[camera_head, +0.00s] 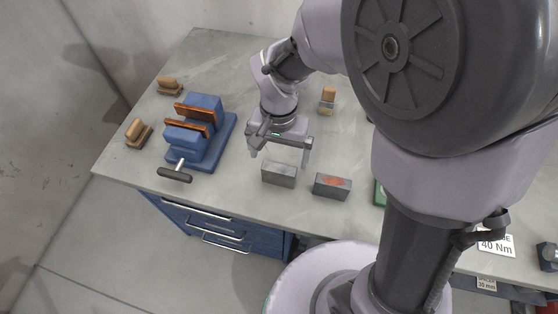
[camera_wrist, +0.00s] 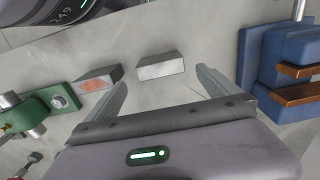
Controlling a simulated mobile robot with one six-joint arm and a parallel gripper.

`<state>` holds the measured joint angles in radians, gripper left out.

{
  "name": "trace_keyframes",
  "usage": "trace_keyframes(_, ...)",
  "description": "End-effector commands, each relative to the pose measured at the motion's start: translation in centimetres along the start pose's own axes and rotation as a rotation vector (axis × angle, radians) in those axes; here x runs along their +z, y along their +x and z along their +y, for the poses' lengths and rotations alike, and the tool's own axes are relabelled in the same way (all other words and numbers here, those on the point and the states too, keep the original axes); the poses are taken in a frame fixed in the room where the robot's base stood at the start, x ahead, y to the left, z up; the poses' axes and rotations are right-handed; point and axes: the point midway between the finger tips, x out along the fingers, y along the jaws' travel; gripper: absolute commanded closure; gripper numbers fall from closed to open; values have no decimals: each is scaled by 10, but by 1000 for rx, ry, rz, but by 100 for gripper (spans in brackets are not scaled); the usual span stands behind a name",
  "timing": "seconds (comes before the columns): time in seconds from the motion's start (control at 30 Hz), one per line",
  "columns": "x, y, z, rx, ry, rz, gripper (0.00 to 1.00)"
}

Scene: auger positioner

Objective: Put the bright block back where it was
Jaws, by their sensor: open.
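A plain bright grey metal block (camera_head: 279,175) stands on the grey bench top near its front edge. It also shows in the wrist view (camera_wrist: 160,66), beyond and between my fingers. A similar block with a reddish-orange patch (camera_head: 332,187) stands just to its right; it shows to the left in the wrist view (camera_wrist: 98,80). My gripper (camera_head: 280,158) is open and empty, its fingers pointing down close to the plain block. In the wrist view my fingers (camera_wrist: 163,80) are spread wide, apart from the block. A blue vise (camera_head: 205,135) with copper-coloured jaw plates stands to the left.
Wooden-handled brushes (camera_head: 138,132) lie left of the vise, and another wooden-topped item (camera_head: 327,100) stands behind. A green fixture (camera_wrist: 50,105) is beyond the reddish block. A 40 Nm sign (camera_head: 495,244) is at the right. Bare bench lies between vise and blocks.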

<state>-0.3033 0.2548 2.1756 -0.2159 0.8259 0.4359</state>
Motion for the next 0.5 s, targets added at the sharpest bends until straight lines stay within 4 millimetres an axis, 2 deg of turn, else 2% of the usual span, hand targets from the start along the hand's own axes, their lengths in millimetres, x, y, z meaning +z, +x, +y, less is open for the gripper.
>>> trace_keyframes(0.03,0,-12,0,-1,-1,2,0)
trace_keyframes(0.17,0,-27,2,-9,3,7,0)
trace_keyframes(0.2,1,-38,6,-26,7,21,0)
trace_keyframes(0.27,5,-64,19,-72,18,59,0)
trace_keyframes(0.3,10,-85,30,-111,25,96,0)
trace_keyframes(0.4,32,-130,61,-209,39,200,0)
trace_keyframes(0.5,58,-158,85,-285,40,308,0)
